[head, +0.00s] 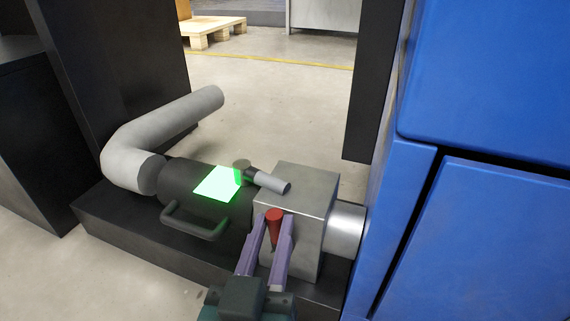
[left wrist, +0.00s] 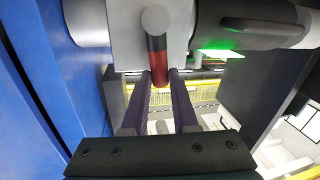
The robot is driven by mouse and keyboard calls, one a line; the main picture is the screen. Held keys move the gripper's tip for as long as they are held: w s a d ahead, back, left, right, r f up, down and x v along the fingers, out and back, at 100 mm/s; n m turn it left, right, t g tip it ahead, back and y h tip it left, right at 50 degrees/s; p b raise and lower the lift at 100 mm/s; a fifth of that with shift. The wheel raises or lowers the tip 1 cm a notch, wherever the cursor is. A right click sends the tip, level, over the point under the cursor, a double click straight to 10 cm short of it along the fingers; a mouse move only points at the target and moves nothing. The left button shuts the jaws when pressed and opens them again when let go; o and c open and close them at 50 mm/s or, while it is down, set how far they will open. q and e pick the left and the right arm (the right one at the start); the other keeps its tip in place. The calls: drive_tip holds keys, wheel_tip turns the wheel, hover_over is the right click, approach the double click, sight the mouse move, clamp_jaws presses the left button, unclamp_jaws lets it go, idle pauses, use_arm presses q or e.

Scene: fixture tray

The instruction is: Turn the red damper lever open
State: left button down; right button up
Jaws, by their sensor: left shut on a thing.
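The red damper lever (head: 274,230) is on the side of a grey metal box (head: 312,190) facing me. My left gripper (head: 275,217) has its two purple fingers on either side of the lever and is shut on it. In the left wrist view the red lever (left wrist: 159,66) runs from a round grey pivot (left wrist: 156,18), past a dark band, down between the fingertips (left wrist: 161,74). The gap beside the lever is narrow there, and contact is hard to see. My right gripper is not in view.
A dark cylinder with a handle (head: 196,222) and a glowing green panel (head: 217,184) adjoins the box at left. A bent grey pipe (head: 130,160) continues from it. A blue cabinet (head: 480,75) stands close at right. Open floor (head: 270,100) lies behind.

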use_arm(q)
drive_tip(key=shift+w+a+f+n+g+p, duration=0.1)
drive_tip(key=shift+a+n+g+p, duration=0.1)
drive_tip(key=shift+a+n, duration=0.3)
drive_tip(key=shift+w+a+n+g+p, duration=0.1)
drive_tip(key=shift+a+n+p, duration=0.15)
drive_tip(key=shift+n, duration=0.45)
drive_tip(key=n, duration=0.1)
drive_tip(key=a+n, duration=0.1)
drive_tip(key=f+n, duration=0.1)
drive_tip(key=shift+w+a+g, duration=0.25)
drive_tip(key=shift+a+g, duration=0.05)
drive_tip(key=shift+a, duration=0.05)
drive_tip(key=n, duration=0.1)
drive_tip(key=a+f+n+h+b, duration=0.1)
drive_tip(key=n, duration=0.1)
drive_tip(key=a+f+n, duration=0.1)
drive_tip(key=shift+w+f+n+g, duration=0.2)
drive_tip(key=shift+w+n+g, duration=0.15)
drive_tip(key=shift+n+g, duration=0.05)
drive_tip(key=shift+a+f+n+h+b, duration=0.2)
drive_tip(key=shift+f+n+h+b, duration=0.15)
drive_tip(key=shift+f+n+h, duration=0.45)
drive_tip(key=shift+w+a+f+n+g, duration=0.1)
drive_tip(key=shift+f+n+g, duration=0.25)
drive_tip(key=shift+n, duration=0.95)
drive_tip(key=shift+f, duration=0.1)
drive_tip(key=c, duration=0.7)
unclamp_jaws()
